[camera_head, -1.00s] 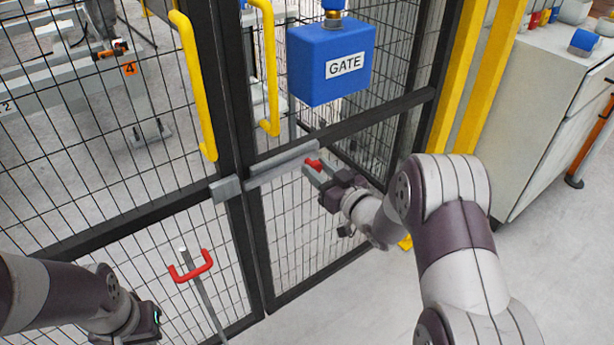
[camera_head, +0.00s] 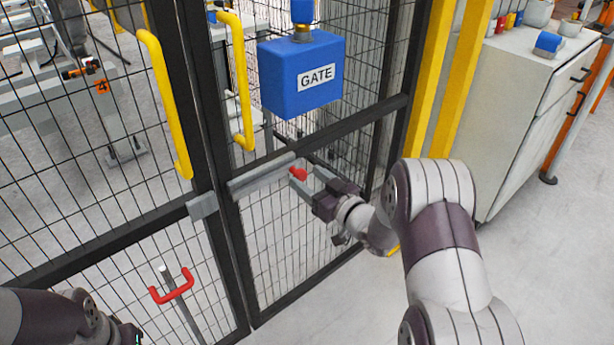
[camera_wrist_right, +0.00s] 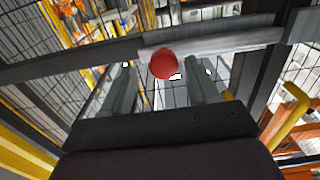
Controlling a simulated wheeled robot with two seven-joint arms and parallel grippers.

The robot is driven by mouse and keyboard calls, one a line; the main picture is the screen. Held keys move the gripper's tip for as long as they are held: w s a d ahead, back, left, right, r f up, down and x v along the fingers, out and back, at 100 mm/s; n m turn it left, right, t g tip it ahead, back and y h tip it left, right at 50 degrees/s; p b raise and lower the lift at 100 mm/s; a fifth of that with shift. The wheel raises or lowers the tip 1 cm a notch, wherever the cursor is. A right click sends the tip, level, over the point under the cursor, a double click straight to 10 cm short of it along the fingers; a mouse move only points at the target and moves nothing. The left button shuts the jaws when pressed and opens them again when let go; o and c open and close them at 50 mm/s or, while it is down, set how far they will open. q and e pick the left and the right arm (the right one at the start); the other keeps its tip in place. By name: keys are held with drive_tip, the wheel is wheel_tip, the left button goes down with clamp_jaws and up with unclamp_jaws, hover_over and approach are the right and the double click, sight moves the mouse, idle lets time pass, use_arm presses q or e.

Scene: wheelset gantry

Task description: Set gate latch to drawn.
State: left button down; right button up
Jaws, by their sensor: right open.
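The gate latch is a grey sliding bar (camera_head: 262,178) on the gate's dark middle rail, with a red knob (camera_head: 298,174) by its right end. A short grey keeper (camera_head: 202,205) sits on the left leaf beside the bar's left end. My right gripper (camera_head: 306,183) is open at the knob. In the right wrist view, the red knob (camera_wrist_right: 164,64) shows between the open fingers (camera_wrist_right: 163,90), near their tips; I cannot tell whether they touch it. My left arm shows at the lower left, its fingers outside the picture.
A blue GATE box (camera_head: 300,75) hangs above the latch. Yellow handles (camera_head: 166,105) stand upright on both leaves. A red-handled rod (camera_head: 172,287) stands at the lower left. A light cabinet (camera_head: 520,110) is at the right; the floor before it is clear.

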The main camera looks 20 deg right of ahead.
drive_tip(key=p+v, duration=0.1)
drive_tip(key=v, duration=1)
drive_tip(key=shift+s, duration=0.1)
